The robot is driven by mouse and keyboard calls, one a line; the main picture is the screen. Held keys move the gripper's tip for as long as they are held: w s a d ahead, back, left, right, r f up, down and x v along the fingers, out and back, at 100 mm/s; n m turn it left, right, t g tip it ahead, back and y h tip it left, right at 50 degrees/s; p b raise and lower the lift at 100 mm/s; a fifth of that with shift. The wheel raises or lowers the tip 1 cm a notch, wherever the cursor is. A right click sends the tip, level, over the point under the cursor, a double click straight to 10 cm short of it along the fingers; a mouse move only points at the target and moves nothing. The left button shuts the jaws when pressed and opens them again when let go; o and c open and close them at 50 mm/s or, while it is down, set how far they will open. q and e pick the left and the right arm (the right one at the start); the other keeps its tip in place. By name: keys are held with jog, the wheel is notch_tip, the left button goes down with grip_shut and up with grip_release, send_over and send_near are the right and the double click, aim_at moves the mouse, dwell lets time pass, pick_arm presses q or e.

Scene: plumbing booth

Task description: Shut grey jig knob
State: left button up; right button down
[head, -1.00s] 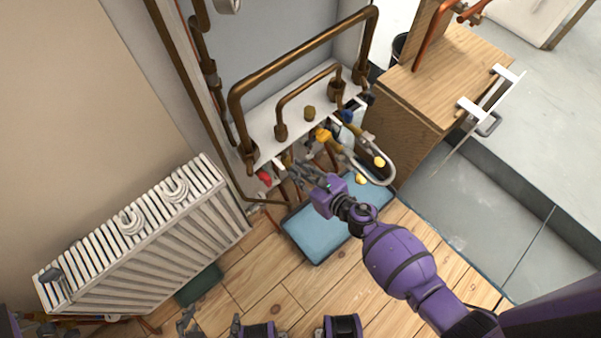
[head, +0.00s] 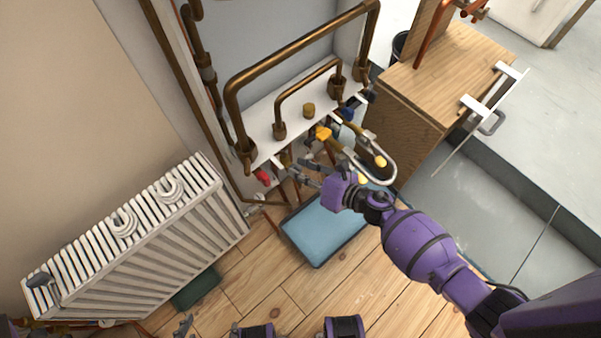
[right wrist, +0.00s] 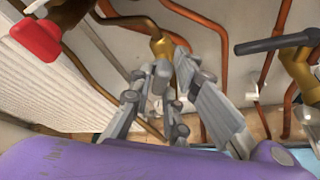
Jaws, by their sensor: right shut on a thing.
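My right gripper (head: 310,168) is at the row of valves under the white pipe shelf. In the right wrist view its fingers (right wrist: 170,85) are drawn together in front of a brass valve body (right wrist: 161,48). A small light grey part, seemingly the grey jig knob (right wrist: 160,76), sits between the fingertips. The fingers hide most of it. A separate dark grey lever (right wrist: 275,43) on a brass valve is to the right of the fingers, untouched.
A red knob (head: 263,177) is left of my right gripper; a yellow knob (head: 323,134) and blue knob (head: 346,113) are up to its right. A curved pale pipe (head: 388,165) runs close by. A blue mat (head: 325,230) lies below; a radiator (head: 130,240) stands left.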

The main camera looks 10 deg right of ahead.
jog(key=shift+w+d+f+m, duration=0.1)
jog(key=shift+w+d+m, duration=0.05)
jog(key=shift+d+m, duration=0.2)
jog(key=c, duration=1.8)
grip_release()
jog(key=shift+o, duration=0.3)
jog(key=shift+a, duration=0.1)
jog(key=v, duration=1.2)
